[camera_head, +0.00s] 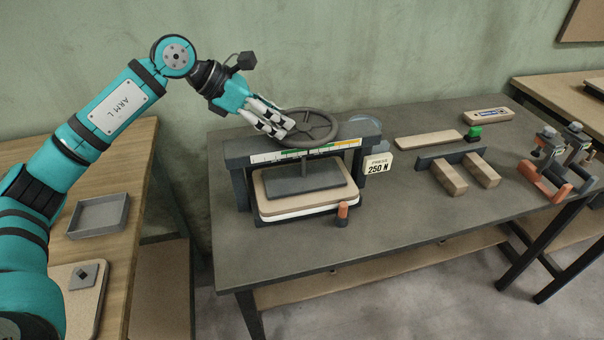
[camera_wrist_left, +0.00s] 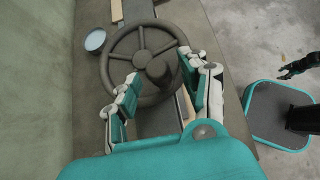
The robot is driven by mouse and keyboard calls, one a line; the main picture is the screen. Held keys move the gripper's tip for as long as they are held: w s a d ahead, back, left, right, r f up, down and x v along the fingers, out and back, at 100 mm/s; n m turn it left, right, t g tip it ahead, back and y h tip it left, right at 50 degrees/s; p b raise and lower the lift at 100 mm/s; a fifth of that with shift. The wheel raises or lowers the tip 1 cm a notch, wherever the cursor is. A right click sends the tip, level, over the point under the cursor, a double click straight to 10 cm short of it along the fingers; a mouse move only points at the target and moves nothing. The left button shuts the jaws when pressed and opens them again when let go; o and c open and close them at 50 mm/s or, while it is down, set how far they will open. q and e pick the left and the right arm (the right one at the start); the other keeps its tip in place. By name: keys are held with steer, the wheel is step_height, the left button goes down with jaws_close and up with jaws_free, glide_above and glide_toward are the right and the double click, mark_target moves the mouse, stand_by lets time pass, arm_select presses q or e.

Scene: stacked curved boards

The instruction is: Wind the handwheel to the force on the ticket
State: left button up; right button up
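A dark grey handwheel (camera_head: 318,122) tops a press frame (camera_head: 238,160). In the left wrist view the spoked handwheel (camera_wrist_left: 112,62) has a dark round knob (camera_wrist_left: 158,72). My left gripper (camera_head: 283,127) is at the wheel's left side. Its fingers (camera_wrist_left: 158,70) stand apart on either side of the knob; contact is not clear. The ticket (camera_head: 378,165) reads "PRESS 250 N". A white, green and yellow scale (camera_head: 305,152) runs along the beam; I cannot make out a pointer. A grey plate (camera_head: 305,179) lies over stacked curved boards (camera_head: 285,208). A dark gripper (camera_wrist_left: 296,66), apparently my right, shows far from the wheel.
A grey tray (camera_head: 98,215) is on the left table. The bench front is clear.

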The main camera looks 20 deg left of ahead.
arm_select(q)
steer(key=shift+r, duration=0.1)
step_height(320, 180, up, 7)
steer(key=p, duration=0.5)
stand_by(0.5)
